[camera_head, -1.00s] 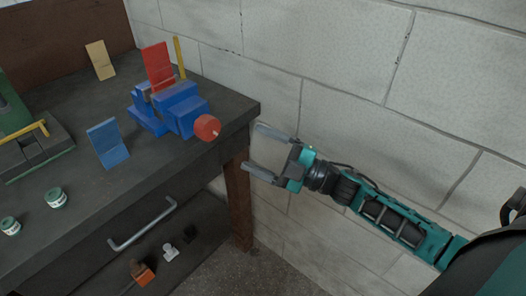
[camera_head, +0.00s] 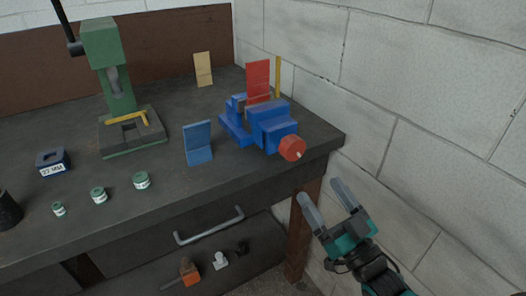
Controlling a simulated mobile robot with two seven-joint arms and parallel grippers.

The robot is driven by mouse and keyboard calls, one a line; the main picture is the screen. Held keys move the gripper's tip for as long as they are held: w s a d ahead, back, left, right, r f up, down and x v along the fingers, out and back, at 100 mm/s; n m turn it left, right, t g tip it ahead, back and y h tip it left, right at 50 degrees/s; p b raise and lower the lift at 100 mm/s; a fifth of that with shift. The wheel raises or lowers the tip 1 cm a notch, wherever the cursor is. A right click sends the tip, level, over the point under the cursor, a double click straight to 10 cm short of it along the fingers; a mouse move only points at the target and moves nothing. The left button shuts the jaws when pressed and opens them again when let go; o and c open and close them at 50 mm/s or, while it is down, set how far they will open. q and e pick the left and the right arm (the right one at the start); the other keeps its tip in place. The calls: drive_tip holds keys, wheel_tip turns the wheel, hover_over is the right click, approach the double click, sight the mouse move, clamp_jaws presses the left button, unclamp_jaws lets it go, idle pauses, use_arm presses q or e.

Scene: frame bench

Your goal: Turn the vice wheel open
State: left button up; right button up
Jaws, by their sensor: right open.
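The blue vice (camera_head: 268,124) sits near the right end of the dark bench. Its red wheel (camera_head: 292,148) faces the front right, at the bench's edge. My right gripper (camera_head: 321,198) is open and empty, below and to the right of the wheel, beyond the bench edge. Its two grey fingers point up and to the left and do not touch the wheel. My left gripper is not in view.
The bench (camera_head: 172,205) also holds a green press (camera_head: 104,70), a blue angled plate (camera_head: 198,143), a red plate (camera_head: 258,80) behind the vice, and several small jars (camera_head: 141,181). A drawer handle (camera_head: 209,226) sticks out in front. A block wall (camera_head: 430,110) stands close on the right.

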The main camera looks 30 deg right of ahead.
sight(297, 150)
drive_tip(key=shift+m+h, duration=0.4)
drive_tip(key=shift+m, duration=0.2)
drive_tip(key=p+x, duration=0.1)
drive_tip(key=x, duration=1)
drive_tip(key=shift+w+d, duration=0.1)
drive_tip(key=shift+w, duration=0.1)
drive_tip(key=shift+w+r, duration=0.2)
drive_tip(key=shift+w, duration=0.4)
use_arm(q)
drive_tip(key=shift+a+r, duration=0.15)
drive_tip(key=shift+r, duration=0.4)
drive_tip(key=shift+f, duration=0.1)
use_arm(e)
drive_tip(key=c, duration=1)
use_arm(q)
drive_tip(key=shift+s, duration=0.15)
use_arm(e)
drive_tip(key=shift+o, duration=0.2)
